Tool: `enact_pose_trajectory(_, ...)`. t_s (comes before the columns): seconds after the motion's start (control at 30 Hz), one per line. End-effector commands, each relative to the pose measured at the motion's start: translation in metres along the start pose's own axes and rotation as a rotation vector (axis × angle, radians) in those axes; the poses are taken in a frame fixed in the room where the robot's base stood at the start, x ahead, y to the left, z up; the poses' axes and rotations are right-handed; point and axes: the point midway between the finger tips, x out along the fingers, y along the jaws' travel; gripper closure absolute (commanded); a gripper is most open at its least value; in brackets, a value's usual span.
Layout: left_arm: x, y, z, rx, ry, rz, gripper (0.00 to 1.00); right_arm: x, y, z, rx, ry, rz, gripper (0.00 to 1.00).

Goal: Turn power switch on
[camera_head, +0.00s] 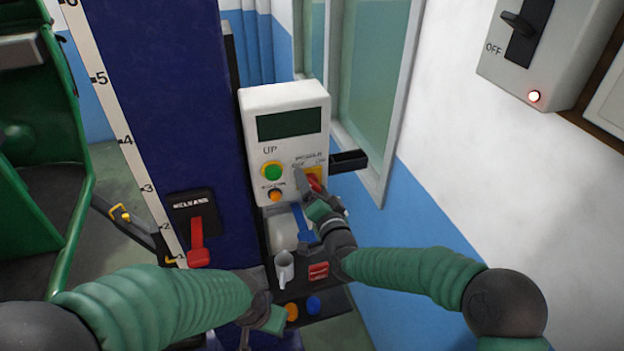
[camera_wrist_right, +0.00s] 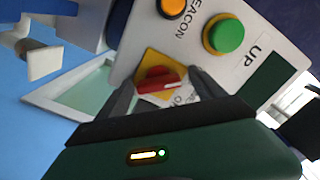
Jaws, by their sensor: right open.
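The power switch (camera_head: 314,182) is a red knob on a yellow plate, at the lower right of the white control box (camera_head: 290,97). In the right wrist view the red knob (camera_wrist_right: 161,84) lies between the two fingers of my right gripper (camera_wrist_right: 163,84). My right gripper (camera_head: 307,187) is open in front of the switch and partly hides it in the head view. I cannot tell whether a finger touches the knob. My left gripper (camera_head: 268,318) is low, near the bottom shelf, and its jaws are not clear.
A green UP button (camera_head: 272,172) and an orange BEACON button (camera_head: 274,196) sit left of the switch. A red lever (camera_head: 198,243) is on the blue column. A wall switch box (camera_head: 540,45) marked OFF has a lit red lamp.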

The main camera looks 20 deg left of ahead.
Motion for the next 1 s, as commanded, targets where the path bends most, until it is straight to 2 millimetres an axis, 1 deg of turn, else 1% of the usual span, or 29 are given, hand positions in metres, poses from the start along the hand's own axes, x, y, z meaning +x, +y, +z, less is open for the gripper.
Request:
enact_pose_trajectory(0.1,-0.0016,0.0001,-0.0003,0.0,0.0,0.0,0.64,0.0042,0.0006,-0.0009,0.0,0.001,0.0,0.22)
enact_pose_trajectory(0.3,-0.001,0.0002,-0.0002,0.001,0.0,0.0,0.64,0.0049,-0.0004,0.0011,-0.002,0.0,0.001,0.22)
enact_pose_trajectory(0.77,-0.001,0.0001,-0.0002,0.0,0.0,0.0,0.64,0.0055,0.0004,0.0023,-0.001,-0.003,0.002,0.82)
enact_pose_trajectory(0.8,-0.001,0.0001,-0.0002,0.0,0.0,0.0,0.64,0.0055,0.0005,0.0025,-0.001,-0.003,0.002,0.84)
enact_pose_trajectory(1.0,0.003,0.0001,0.0007,0.001,0.0,0.0,0.64,0.0053,0.0022,0.0037,0.014,-0.004,0.003,0.84)
